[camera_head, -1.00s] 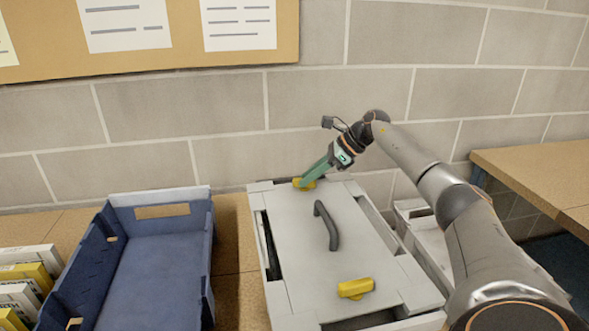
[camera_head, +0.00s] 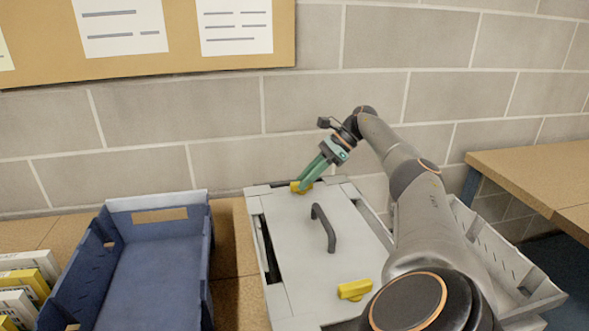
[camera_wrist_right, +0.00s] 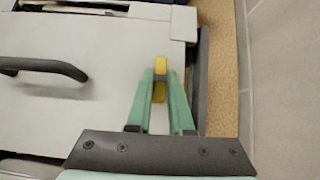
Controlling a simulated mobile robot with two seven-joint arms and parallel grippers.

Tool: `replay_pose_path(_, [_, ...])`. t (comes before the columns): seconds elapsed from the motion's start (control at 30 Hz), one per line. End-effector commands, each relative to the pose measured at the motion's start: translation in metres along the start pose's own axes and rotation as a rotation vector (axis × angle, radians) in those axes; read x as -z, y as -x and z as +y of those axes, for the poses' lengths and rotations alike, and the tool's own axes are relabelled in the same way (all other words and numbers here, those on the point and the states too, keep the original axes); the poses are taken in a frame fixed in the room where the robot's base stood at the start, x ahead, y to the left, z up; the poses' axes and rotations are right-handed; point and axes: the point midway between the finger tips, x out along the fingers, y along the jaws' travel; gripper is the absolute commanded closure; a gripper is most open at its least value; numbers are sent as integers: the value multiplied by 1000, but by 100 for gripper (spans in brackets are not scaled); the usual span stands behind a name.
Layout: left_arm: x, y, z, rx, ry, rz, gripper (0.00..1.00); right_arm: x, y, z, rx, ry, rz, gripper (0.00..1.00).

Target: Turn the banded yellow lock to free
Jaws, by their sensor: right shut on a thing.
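A grey box lid (camera_head: 290,235) carries a dark arched handle (camera_head: 323,228) and two yellow locks. The far yellow lock (camera_head: 296,187) sits at the lid's far edge; in the right wrist view the yellow lock (camera_wrist_right: 160,65) lies lengthwise between the fingers, with a dark band across it at the fingertips. My right gripper (camera_head: 302,184), green-fingered, is shut on this lock from above; the fingers (camera_wrist_right: 160,80) hide part of it. The near yellow lock (camera_head: 354,290) sits at the lid's near edge, untouched, with no band that I can make out. My left gripper is out of view.
A blue open bin (camera_head: 150,255) stands left of the box, with yellow and white packets (camera_head: 25,285) beyond it. A grey tray (camera_head: 510,265) lies to the right, partly behind my right arm. A block wall (camera_head: 200,130) rises close behind the box.

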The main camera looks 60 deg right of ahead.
Motion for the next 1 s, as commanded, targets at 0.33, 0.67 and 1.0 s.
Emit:
replay_pose_path(0.33, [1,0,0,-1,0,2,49,2,0,2,-6,1,6,100])
replay_pose_path(0.67, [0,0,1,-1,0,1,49,1,0,1,-4,0,4,50])
replay_pose_path(1.0, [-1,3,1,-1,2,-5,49,-2,2,1,-3,1,3,50])
